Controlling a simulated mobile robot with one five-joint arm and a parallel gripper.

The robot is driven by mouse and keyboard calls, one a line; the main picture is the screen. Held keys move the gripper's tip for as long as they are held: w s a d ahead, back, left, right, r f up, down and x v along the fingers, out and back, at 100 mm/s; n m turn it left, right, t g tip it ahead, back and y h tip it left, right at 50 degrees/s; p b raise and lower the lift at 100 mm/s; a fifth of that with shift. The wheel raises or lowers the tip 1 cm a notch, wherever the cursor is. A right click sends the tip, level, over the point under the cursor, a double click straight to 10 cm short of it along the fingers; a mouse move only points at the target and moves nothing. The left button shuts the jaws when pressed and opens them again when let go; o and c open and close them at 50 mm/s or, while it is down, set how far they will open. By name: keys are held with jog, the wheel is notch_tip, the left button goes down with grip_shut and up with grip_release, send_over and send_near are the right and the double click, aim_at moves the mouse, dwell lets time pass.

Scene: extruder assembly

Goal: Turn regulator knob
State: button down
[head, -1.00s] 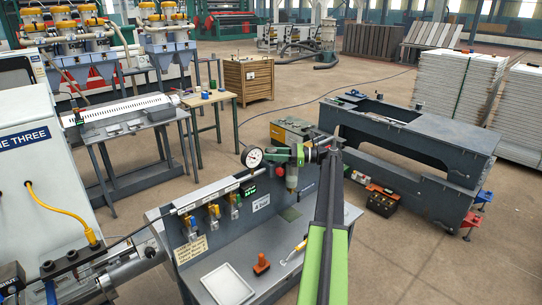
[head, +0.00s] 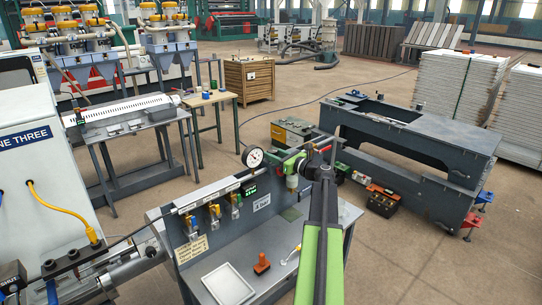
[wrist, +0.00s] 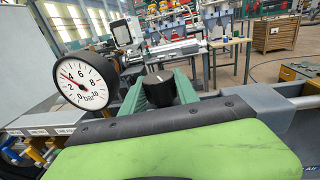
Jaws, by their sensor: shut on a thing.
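The black regulator knob (wrist: 158,87) with a white mark on top shows in the wrist view. My gripper (wrist: 157,95) has a green finger on each side of it and is shut on it. A round white pressure gauge (wrist: 85,80) stands left of the knob, its red needle between 2 and 4 bar. In the head view, the gauge (head: 252,157) is at the rear panel, with my gripper (head: 281,158) just right of it. The regulator's pale lower body (head: 292,182) hangs below my gripper. The knob is hidden in the head view.
The grey bench (head: 262,240) carries a white tray (head: 228,285) and an orange-red object (head: 262,263). Several yellow-and-blue fittings (head: 214,212) line the panel. A large dark grey frame (head: 405,140) stands to the right. Open floor lies beyond the bench.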

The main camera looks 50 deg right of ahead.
jog(key=shift+m+h, duration=0.5)
jog(key=shift+h, duration=0.6)
jog(key=c, duration=0.9)
grip_release()
jog(key=s, duration=1.1)
jog(key=s+a, duration=0.1)
jog(key=s, duration=0.5)
jog(key=shift+s, duration=0.2)
jog(key=shift+s+f, duration=0.1)
